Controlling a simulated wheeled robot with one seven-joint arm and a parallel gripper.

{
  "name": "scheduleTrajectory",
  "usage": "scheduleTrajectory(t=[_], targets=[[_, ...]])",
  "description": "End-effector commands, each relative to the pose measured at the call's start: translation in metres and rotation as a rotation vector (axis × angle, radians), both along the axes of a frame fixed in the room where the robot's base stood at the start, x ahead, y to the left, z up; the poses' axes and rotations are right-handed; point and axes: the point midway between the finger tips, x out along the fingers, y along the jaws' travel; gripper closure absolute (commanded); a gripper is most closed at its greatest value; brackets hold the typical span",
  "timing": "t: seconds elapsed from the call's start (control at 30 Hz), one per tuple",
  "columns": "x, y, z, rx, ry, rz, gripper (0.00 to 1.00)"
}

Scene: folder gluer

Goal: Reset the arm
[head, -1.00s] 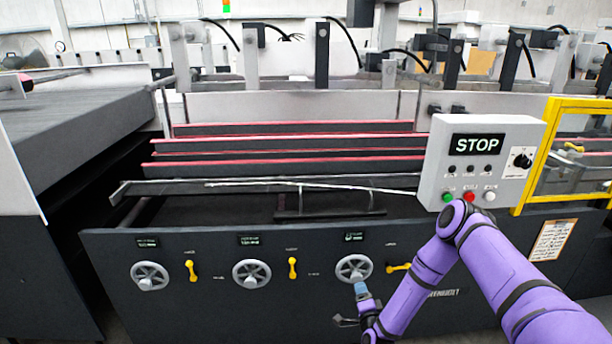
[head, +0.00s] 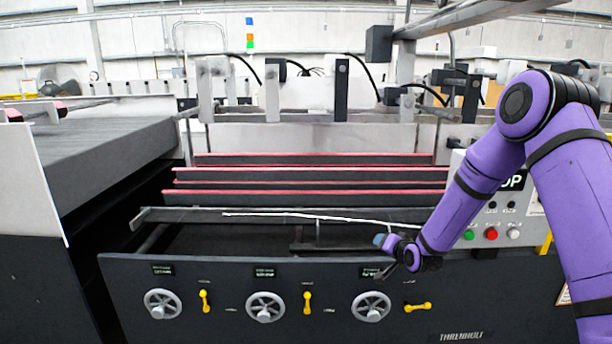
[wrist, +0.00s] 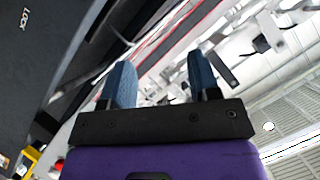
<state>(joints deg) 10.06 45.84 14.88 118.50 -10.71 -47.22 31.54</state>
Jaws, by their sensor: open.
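My purple arm comes in from the right in the head view. My gripper (head: 384,243) is in front of the machine's upper front edge, above the right handwheel. In the wrist view my gripper (wrist: 162,85) shows two blue fingers set well apart with nothing between them. The machine's rails and the ceiling show beyond the fingers. My forearm covers part of the control box (head: 468,212) and most of its STOP display.
The front panel (head: 240,330) carries handwheels (head: 265,307) and yellow levers (head: 307,302). Red-edged rails (head: 310,175) lie behind it. A dark conveyor (head: 95,150) stands at left.

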Motion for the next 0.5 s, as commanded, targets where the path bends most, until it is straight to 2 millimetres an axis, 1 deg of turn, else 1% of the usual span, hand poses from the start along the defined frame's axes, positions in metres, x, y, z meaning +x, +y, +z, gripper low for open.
scheduleTrajectory(t=[0.03, 0.1, 0.27, 0.3, 0.37, 0.5], targets=[[-0.002, -0.001, 0.02, -0.031, 0.007, 0.008, 0.44], [-0.009, -0.004, 0.041, -0.076, 0.028, 0.02, 0.44], [-0.028, -0.01, 0.089, -0.173, 0.077, 0.042, 0.44], [-0.033, -0.011, 0.1, -0.197, 0.088, 0.047, 0.44], [-0.043, -0.014, 0.117, -0.23, 0.109, 0.052, 0.44], [-0.069, -0.02, 0.155, -0.303, 0.153, 0.063, 0.44]])
